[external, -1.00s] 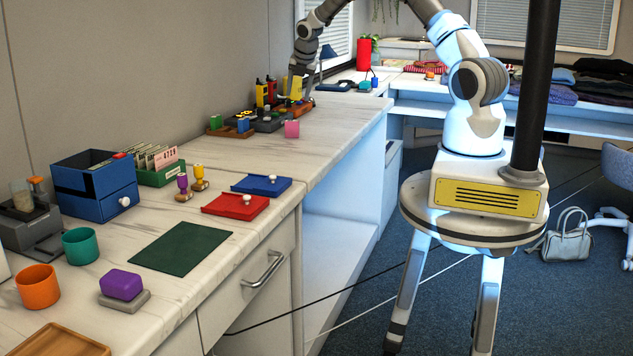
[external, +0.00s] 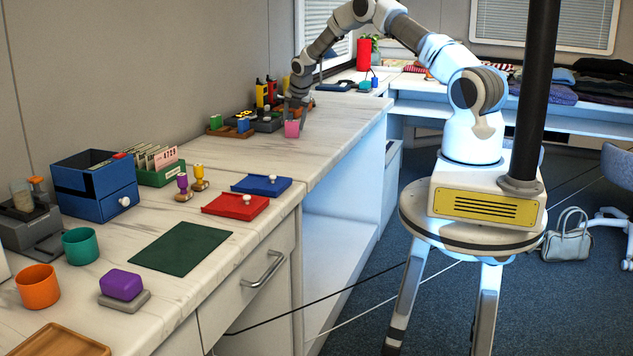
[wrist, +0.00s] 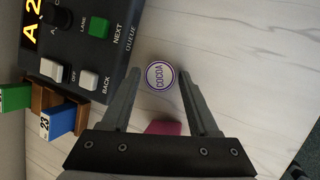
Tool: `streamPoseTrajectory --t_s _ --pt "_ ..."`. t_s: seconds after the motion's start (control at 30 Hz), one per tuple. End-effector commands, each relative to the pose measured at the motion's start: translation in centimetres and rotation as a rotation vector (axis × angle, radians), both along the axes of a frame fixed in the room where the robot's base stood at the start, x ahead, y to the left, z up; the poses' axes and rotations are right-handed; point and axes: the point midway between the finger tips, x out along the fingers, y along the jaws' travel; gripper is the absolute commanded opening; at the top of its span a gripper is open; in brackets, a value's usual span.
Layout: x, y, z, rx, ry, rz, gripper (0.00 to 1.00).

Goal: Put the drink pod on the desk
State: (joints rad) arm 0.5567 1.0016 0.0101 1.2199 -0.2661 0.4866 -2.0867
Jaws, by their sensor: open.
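The drink pod (wrist: 159,75) shows in the wrist view as a small round white lid with a purple ring and the word COCOA. It is on the pale marbled counter, between the ends of my gripper's fingers in the picture. My gripper (wrist: 159,73) is open, with nothing held. In the external view my gripper (external: 298,110) hangs low over the far part of the counter, close to a pink block (external: 292,129). I cannot make out the pod in the external view. The gap between fingertips and pod is hard to judge.
The pink block also shows partly in the wrist view (wrist: 165,127), behind the gripper body. A black queue console (wrist: 80,45) and a wooden block calendar (wrist: 50,95) are close on the left. The counter right of the pod is clear. A green mat (external: 180,248) lies nearer.

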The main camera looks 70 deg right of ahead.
Motion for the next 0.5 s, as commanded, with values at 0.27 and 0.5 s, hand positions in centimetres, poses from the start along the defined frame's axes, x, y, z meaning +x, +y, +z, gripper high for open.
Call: streamPoseTrajectory --t_s 0.27,0.5 --pt "0.05 -0.03 -0.13 0.0 0.0 0.0 0.55" --pt "0.06 -0.03 -0.12 0.0 0.0 0.0 0.12"
